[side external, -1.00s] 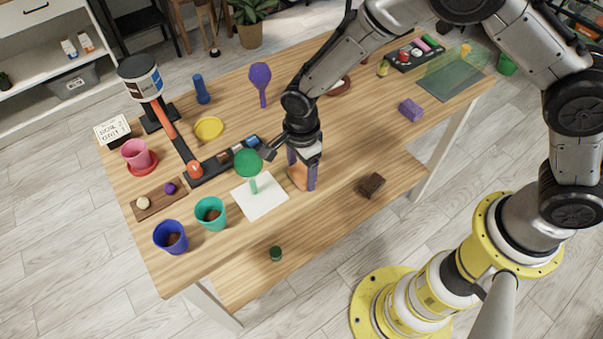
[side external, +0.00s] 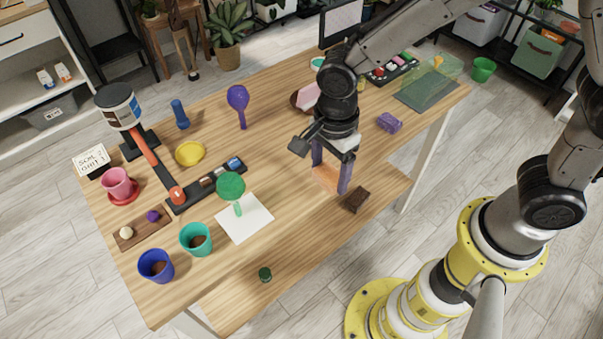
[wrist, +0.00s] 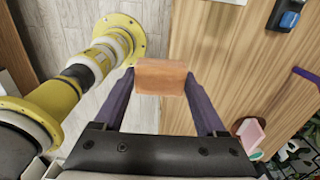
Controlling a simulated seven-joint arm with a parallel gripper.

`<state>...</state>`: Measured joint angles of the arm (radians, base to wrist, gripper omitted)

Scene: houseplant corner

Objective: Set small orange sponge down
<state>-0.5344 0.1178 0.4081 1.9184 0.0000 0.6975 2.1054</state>
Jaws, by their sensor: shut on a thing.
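The small orange sponge (side external: 327,180) is a block between the purple fingers of my gripper (side external: 332,178), over the wooden tabletop (side external: 283,185) near its front edge. In the wrist view the sponge (wrist: 161,77) sits across the fingertips of my gripper (wrist: 160,82), one finger at each end. My gripper is shut on it. I cannot tell whether the sponge's underside touches the table.
A dark brown block (side external: 355,200) is close by, seemingly on the lower board. A purple block (side external: 389,122) lies to the right. A pink piece (side external: 308,96) is behind my gripper. A white sheet (side external: 246,222) and green funnel (side external: 231,186) are left; bare tabletop lies between.

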